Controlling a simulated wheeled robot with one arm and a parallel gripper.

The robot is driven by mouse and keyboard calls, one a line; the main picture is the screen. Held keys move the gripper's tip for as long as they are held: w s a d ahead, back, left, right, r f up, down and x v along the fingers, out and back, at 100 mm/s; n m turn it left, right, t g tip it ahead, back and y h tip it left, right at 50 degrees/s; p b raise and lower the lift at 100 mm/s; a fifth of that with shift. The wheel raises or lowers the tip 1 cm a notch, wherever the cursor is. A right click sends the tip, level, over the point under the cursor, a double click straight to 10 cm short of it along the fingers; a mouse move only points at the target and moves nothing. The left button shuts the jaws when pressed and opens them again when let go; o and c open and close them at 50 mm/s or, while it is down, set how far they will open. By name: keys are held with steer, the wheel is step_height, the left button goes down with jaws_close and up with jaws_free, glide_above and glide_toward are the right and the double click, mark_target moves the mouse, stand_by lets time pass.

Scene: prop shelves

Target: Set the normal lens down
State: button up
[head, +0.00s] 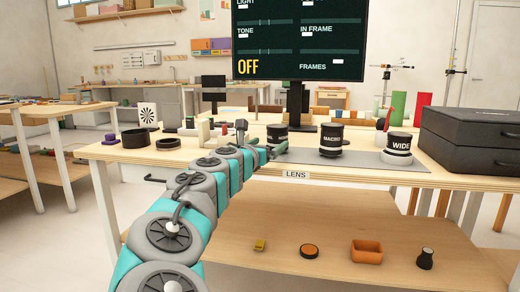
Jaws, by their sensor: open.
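The middle one is the macro lens (331,141) and the right one is the wide lens (397,149). My gripper (275,151) is at the end of my arm, at the near lower side of the left lens. It is open. Its fingers are small in the picture, and whether they touch the lens cannot be told.
A black case (470,138) stands at the table's right end. Black rings (135,138) and small blocks are at the left. A screen (297,40) reading OFF rises behind the lenses. A lower shelf (330,225) holds several small items. The mat is bare between the lenses.

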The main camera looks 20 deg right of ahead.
steer(key=shift+v, duration=2.85)
